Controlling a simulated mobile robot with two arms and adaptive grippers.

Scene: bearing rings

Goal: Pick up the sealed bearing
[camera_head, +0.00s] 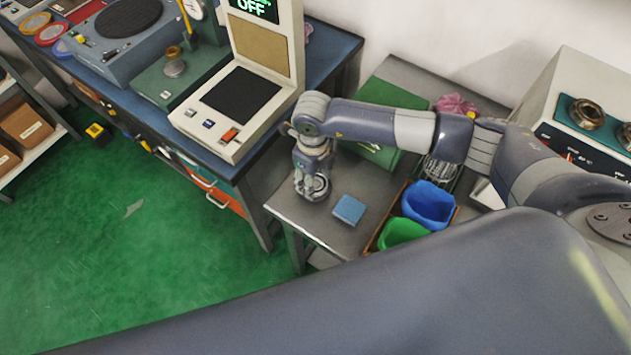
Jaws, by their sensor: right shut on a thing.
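My right gripper (312,189) points down over the near left part of the small grey table (330,228). It is shut on a round metallic ring, the bearing (319,186), at or just above the table top. The fingers cover part of the ring, and I cannot tell whether it touches the table. Whether the ring has a seal is too small to tell. My left gripper is not in view.
A blue block (348,209) lies right of the gripper. A tray holds a blue bin (430,204) and a green bin (402,233). A green case (375,149) lies behind. The beige machine (238,110) stands on the blue workbench to the left.

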